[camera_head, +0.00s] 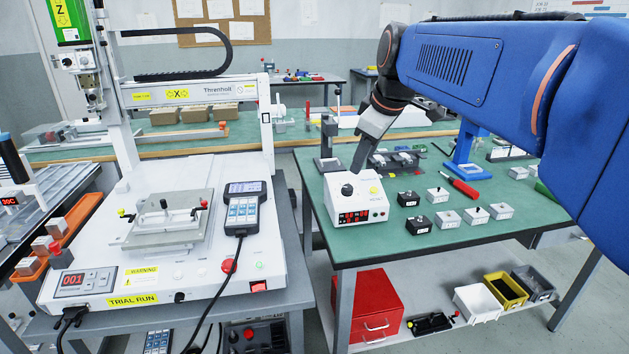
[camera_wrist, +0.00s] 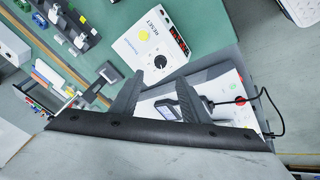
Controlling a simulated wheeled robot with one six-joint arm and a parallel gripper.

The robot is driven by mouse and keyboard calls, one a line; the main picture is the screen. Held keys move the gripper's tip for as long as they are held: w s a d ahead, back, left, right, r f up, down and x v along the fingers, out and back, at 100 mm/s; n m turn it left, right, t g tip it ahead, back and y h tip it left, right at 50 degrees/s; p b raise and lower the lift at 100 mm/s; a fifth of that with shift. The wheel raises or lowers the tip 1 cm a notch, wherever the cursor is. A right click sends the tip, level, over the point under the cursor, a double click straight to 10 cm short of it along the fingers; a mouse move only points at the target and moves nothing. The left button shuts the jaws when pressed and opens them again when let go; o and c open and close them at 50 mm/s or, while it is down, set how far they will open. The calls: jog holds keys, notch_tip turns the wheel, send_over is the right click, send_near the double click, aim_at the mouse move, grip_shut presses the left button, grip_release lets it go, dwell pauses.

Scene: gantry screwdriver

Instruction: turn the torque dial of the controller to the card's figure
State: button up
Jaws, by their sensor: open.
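The controller (camera_head: 350,208) is a white box on the green bench. It has a black dial (camera_head: 347,189), a yellow button (camera_head: 374,190) and a lit red display (camera_head: 354,217) too small to read. In the wrist view, the controller (camera_wrist: 137,42) shows its dial (camera_wrist: 160,62) beyond the gap between my fingers. My gripper (camera_wrist: 158,83) is open and empty. In the head view, my gripper (camera_head: 358,166) points down just above the controller's back edge, close to the dial. I cannot make out a card with a readable figure.
Several small black and white blocks (camera_head: 447,219) and a red-handled screwdriver (camera_head: 462,187) lie right of the controller. A dark stand (camera_head: 329,140) is behind it on the left. The white gantry machine (camera_head: 200,260) with a handheld pendant (camera_head: 243,205) stands at the left.

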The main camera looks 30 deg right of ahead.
aim_at(349, 188)
jog(key=x, duration=1.2)
jog(key=shift+a, duration=0.1)
grip_shut()
